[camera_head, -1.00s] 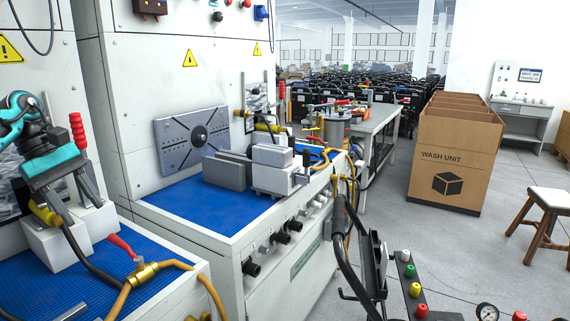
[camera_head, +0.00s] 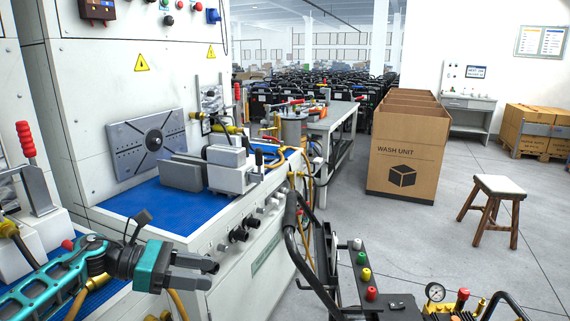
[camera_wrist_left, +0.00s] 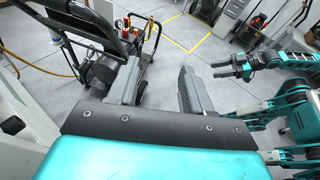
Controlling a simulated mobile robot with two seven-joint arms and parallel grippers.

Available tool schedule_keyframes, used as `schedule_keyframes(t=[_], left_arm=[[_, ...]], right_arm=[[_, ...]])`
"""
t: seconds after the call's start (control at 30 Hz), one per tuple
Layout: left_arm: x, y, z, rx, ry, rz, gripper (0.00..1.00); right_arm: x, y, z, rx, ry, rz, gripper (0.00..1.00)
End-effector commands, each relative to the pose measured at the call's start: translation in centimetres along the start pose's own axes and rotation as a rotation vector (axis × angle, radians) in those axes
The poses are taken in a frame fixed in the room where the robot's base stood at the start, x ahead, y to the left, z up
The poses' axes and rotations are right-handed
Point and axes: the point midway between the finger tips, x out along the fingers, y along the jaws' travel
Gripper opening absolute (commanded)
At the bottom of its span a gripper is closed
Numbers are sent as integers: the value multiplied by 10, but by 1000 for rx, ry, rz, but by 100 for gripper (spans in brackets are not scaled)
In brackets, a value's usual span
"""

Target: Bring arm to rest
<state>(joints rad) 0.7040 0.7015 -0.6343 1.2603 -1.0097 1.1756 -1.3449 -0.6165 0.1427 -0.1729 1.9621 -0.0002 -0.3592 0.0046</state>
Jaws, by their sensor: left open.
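My left arm comes in from the lower left in the head view, teal and black. My left gripper (camera_head: 212,273) is open and empty, its fingers pointing right in front of the white test bench (camera_head: 215,235). In the left wrist view the two grey fingers of the left gripper (camera_wrist_left: 157,90) stand apart with floor between them. My right gripper (camera_wrist_left: 225,70) shows at the right of the wrist view, with its two fingers apart and nothing between them. It does not show in the head view.
A black-framed cart (camera_head: 345,275) with coloured knobs stands right of the left gripper. The bench carries a blue mat (camera_head: 150,205) and grey blocks (camera_head: 180,172). A cardboard box (camera_head: 408,155) and a stool (camera_head: 497,190) stand farther right. The floor between them is clear.

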Motion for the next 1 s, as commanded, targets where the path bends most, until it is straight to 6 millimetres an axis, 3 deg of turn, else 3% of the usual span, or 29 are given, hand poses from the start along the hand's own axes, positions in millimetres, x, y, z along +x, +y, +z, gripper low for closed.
schedule_keyframes(t=[0.03,0.13,0.23,0.37,0.57,0.8,0.83,1.0], left_arm=[[21,-12,-2,-128,-97,13,50],[48,-27,-1,-413,-291,55,50],[63,-38,-6,-728,-481,92,50],[68,-50,-24,-1162,-717,139,50],[56,-77,-83,-1853,-1075,216,50],[34,-148,-178,-2631,-1530,342,50],[32,-158,-187,2687,1571,-355,50],[24,-201,-220,2381,1433,-343,50]], right_arm=[[-1,0,-1,0,-2,1,47],[-2,1,0,0,-7,2,47],[-4,2,1,-1,-11,5,47],[-5,4,-1,-1,-10,8,47],[-8,4,-5,-2,-5,10,47],[-11,5,-9,-3,-1,11,47],[-11,5,-9,-3,-1,11,47],[-12,5,-9,-4,-4,11,47]])
